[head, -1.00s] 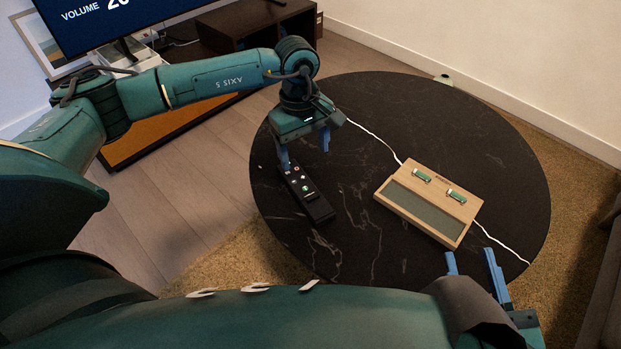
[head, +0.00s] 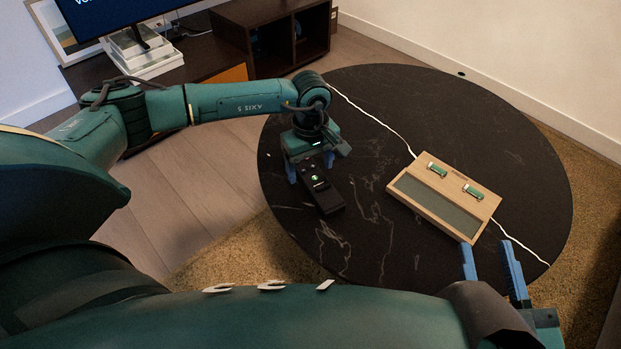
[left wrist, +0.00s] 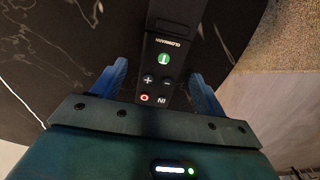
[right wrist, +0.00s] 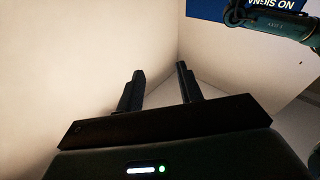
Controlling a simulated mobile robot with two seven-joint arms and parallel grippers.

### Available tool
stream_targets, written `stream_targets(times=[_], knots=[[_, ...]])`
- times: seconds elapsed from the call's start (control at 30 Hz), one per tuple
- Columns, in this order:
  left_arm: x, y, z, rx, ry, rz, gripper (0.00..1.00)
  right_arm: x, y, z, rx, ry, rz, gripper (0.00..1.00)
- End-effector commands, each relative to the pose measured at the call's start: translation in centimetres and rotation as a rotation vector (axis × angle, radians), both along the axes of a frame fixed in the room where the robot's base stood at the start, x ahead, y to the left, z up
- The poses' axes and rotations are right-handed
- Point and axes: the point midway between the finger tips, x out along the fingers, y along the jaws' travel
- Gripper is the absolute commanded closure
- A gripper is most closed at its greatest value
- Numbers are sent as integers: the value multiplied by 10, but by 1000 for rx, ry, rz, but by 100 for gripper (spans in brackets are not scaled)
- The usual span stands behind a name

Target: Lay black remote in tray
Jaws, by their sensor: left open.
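The black remote (head: 322,189) lies on the round black table, left of the tray. My left gripper (head: 310,172) is low over the far end of the remote, open. In the left wrist view the remote (left wrist: 165,55) runs between the two blue fingers (left wrist: 158,85), with a gap on each side. The wooden tray (head: 426,207) has a grey recessed panel and two small green-and-white items on its far strip. My right gripper (head: 493,268) is open and empty at the near right, in front of the tray. In the right wrist view its fingers (right wrist: 160,88) stand apart against a wall.
The round black marble table (head: 440,105) has free room behind and in front of the tray. A TV stand (head: 220,55) is at the back left. A shag rug (head: 225,262) lies below.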

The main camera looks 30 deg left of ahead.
Motion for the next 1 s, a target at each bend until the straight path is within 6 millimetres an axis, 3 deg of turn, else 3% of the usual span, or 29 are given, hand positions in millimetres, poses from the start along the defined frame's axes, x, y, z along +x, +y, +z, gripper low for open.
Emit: stream_targets(times=[0.03, 0.1, 0.37, 1.0], knots=[[0, 0, -12, 0, 2, 1, 27, 0, 1, -4, 9, 0, 5, 64], [0, 0, -18, -1, 1, 1, 27, 0, 2, 1, 21, -7, 11, 64], [0, 0, -18, -1, -1, 1, 29, 2, 3, 11, 29, -22, 16, 64], [1, 0, -18, -1, -2, 1, 81, 1, 3, 7, 23, -16, 14, 64]])
